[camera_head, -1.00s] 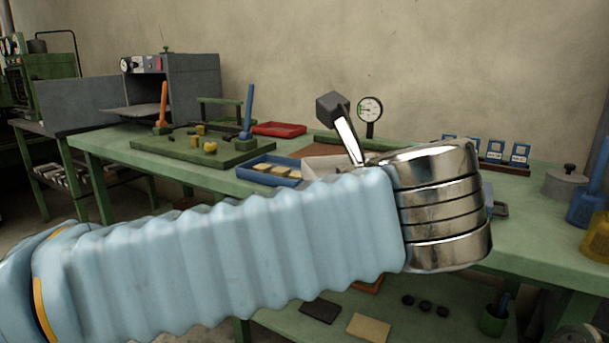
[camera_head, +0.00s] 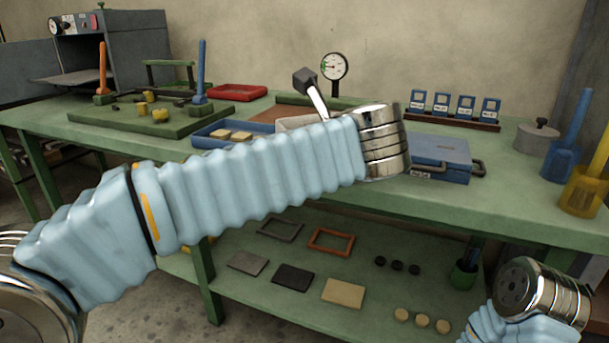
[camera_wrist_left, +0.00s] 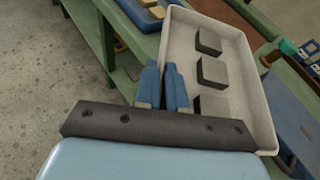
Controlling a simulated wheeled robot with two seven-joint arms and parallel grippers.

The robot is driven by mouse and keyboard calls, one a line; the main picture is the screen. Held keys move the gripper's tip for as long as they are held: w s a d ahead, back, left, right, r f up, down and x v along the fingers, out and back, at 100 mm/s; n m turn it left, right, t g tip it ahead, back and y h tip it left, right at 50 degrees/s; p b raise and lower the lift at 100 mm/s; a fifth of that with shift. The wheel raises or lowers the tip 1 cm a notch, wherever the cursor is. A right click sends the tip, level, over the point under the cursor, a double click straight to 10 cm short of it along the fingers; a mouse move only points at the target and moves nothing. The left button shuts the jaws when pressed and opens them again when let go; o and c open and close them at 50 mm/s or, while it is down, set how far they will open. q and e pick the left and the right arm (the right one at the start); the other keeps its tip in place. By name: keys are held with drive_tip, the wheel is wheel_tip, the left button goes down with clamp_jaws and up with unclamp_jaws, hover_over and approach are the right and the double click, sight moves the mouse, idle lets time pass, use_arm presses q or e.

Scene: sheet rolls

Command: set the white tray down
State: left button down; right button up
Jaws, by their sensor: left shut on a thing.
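The white tray (camera_wrist_left: 185,37) holds three dark grey square blocks (camera_wrist_left: 211,72). My left gripper (camera_wrist_left: 163,88) is shut on the tray's near left side in the wrist view, its blue fingers at the rim. In the head view only a small part of the tray (camera_head: 297,122) shows behind my left arm, and the gripper itself is hidden. The tray is over or at the green bench (camera_head: 500,186); I cannot tell whether it touches the top. My right wrist is at the lower right of the head view, with its gripper out of sight.
A blue tray with tan blocks (camera_head: 216,133) lies left of the white tray. A blue case (camera_head: 440,158) lies to its right. A dial gauge (camera_head: 334,66) and a rack of blue tags (camera_head: 453,108) stand behind. The lower shelf (camera_head: 370,300) holds plates and discs.

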use_arm(q)
drive_tip(key=shift+w+d+f, duration=0.1)
drive_tip(key=shift+w+f, duration=0.6)
drive_tip(key=shift+f, duration=0.15)
drive_tip(key=f, duration=0.2)
drive_tip(key=w+f+b, duration=0.1)
drive_tip(key=f, duration=0.1)
drive_tip(key=shift+w+f+b, duration=0.15)
drive_tip(key=shift+f+b, duration=0.1)
drive_tip(key=shift+b, duration=0.05)
drive_tip(key=shift+f, duration=0.15)
drive_tip(key=c, duration=1.2)
unclamp_jaws()
